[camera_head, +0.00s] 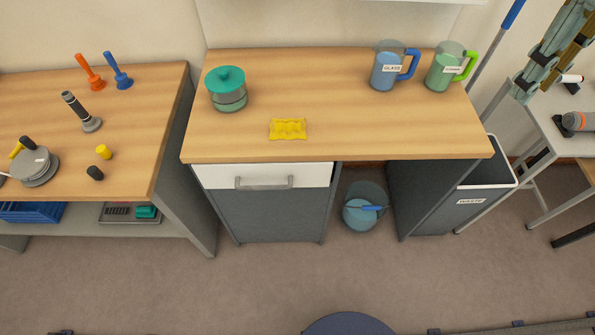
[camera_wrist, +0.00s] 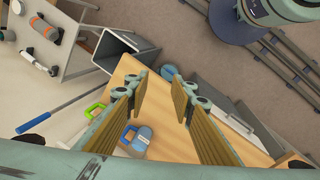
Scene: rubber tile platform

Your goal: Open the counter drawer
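The counter drawer (camera_head: 310,174) has a white front and sits under the left part of the wooden counter (camera_head: 340,120). It looks closed, its front close under the counter edge. Its grey bar handle (camera_head: 264,182) runs across the front and is clear of any contact. In the wrist view the counter (camera_wrist: 180,172) lies beyond the fingers, with the drawer side toward the right. My gripper (camera_wrist: 160,92) is open and empty, with a clear gap between its fingers. It is above the scene, apart from the drawer. In the head view my arm shows at the upper right.
On the counter are a teal-lidded pot (camera_head: 228,92), a yellow cloth (camera_head: 288,129), a blue jug (camera_head: 388,68) and a green jug (camera_head: 446,68). A bucket (camera_head: 362,214) and a waste bin (camera_head: 490,178) stand below. The floor before the drawer is free.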

